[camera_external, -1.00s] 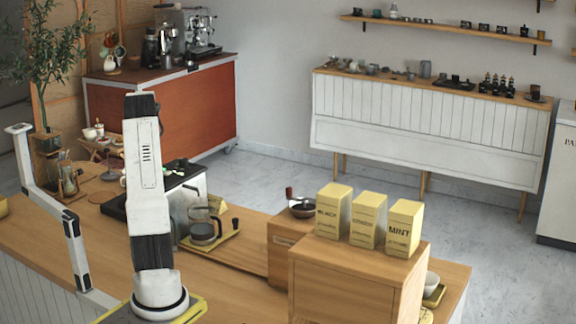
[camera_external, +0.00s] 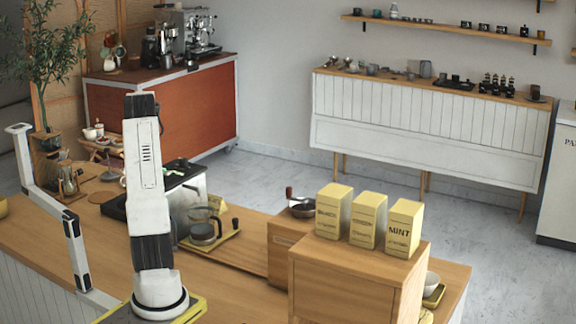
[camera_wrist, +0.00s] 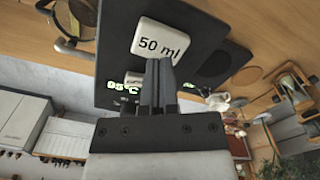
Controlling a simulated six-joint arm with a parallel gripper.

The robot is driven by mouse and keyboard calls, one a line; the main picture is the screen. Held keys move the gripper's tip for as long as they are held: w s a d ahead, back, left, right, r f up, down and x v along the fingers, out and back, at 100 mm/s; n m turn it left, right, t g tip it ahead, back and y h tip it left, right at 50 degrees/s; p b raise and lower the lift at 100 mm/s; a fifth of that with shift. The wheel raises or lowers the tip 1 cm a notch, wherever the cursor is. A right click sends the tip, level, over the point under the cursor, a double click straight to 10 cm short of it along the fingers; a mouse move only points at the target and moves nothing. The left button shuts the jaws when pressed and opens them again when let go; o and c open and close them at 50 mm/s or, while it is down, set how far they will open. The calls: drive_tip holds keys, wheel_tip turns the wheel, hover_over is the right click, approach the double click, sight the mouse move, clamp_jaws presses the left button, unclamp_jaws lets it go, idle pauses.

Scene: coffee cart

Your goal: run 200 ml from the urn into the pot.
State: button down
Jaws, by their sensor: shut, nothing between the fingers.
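The urn (camera_external: 194,192) is a metal box with a dark top, partly hidden behind my arm in the external view. In the wrist view its black panel (camera_wrist: 188,42) fills the middle, with a white button marked "50 ml" and green lit digits. My gripper (camera_wrist: 158,62) is shut and empty, its fingertips over the lower edge of the "50 ml" button; I cannot tell whether they touch it. The pot (camera_external: 202,234) is a glass jug with a dark handle, standing beside the urn on a yellow-rimmed tray (camera_external: 228,238). My gripper is hidden in the external view.
A wooden cabinet (camera_external: 345,285) carries several yellow tea boxes, including the mint box (camera_external: 402,229), at the right. A hand grinder (camera_external: 302,207) stands behind it. The counter front (camera_external: 100,262) is mostly clear.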

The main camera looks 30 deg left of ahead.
drive_tip(key=shift+f, duration=1.4)
drive_tip(key=shift+r, duration=0.1)
idle(0.4)
drive_tip(key=shift+r, duration=1.3)
drive_tip(key=shift+r, duration=0.15)
idle(1.1)
drive_tip(key=shift+r, duration=2.35)
